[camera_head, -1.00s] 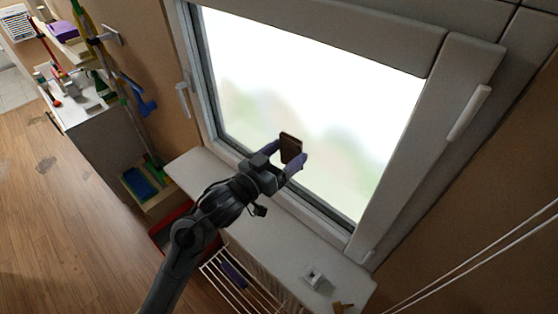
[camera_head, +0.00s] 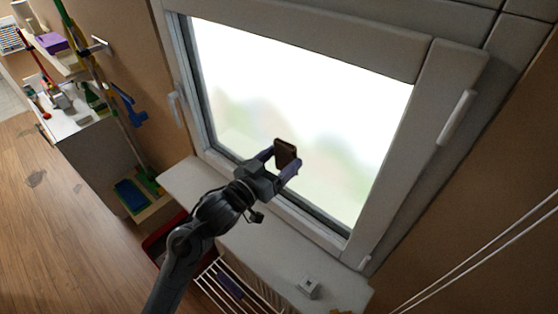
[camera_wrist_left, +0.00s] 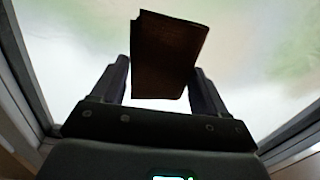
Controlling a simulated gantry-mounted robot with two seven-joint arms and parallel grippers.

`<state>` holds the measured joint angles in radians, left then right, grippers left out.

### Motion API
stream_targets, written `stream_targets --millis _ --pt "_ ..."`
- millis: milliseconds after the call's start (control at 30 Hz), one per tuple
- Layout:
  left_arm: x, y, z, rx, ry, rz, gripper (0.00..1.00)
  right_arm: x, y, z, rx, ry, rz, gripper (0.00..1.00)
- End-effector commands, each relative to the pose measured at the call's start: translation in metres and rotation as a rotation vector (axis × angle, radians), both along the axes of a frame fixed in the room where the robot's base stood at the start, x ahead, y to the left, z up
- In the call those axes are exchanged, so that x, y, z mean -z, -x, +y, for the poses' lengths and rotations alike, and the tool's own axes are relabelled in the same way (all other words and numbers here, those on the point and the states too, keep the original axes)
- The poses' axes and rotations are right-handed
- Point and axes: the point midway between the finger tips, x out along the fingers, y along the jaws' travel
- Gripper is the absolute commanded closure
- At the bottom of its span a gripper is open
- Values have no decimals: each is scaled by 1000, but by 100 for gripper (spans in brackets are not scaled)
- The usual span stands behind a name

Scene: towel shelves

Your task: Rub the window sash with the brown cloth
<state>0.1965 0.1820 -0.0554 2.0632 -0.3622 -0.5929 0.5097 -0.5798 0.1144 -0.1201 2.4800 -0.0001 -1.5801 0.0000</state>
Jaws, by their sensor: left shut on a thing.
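The brown cloth (camera_head: 285,153) is a small folded dark piece. My left gripper (camera_head: 283,163) is shut on it and holds it up in front of the lower part of the window pane. In the left wrist view the cloth (camera_wrist_left: 168,52) stands up between the two fingers of the left gripper (camera_wrist_left: 163,85). The window sash (camera_head: 397,165) is a light grey frame around the bright glass. Whether the cloth touches the glass or the sash, I cannot tell. My right gripper is not in view.
A white rack (camera_head: 228,290) is below. A handle (camera_head: 456,117) sticks out at the right. Brooms and a cabinet stand at the left.

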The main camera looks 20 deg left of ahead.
Motion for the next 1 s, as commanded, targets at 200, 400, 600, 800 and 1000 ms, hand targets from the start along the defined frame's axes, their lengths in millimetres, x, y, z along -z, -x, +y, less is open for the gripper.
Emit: stream_targets --millis 200,400,600,800,1000 --pt "0 -4 -1 0 1 0 50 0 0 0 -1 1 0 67" --pt "0 -8 -3 0 0 0 50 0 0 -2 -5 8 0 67" --pt "0 -12 -4 1 0 0 50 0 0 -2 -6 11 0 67" --pt "0 -15 -6 1 0 0 50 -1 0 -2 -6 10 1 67" --pt "0 -16 -7 1 0 0 50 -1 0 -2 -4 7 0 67"
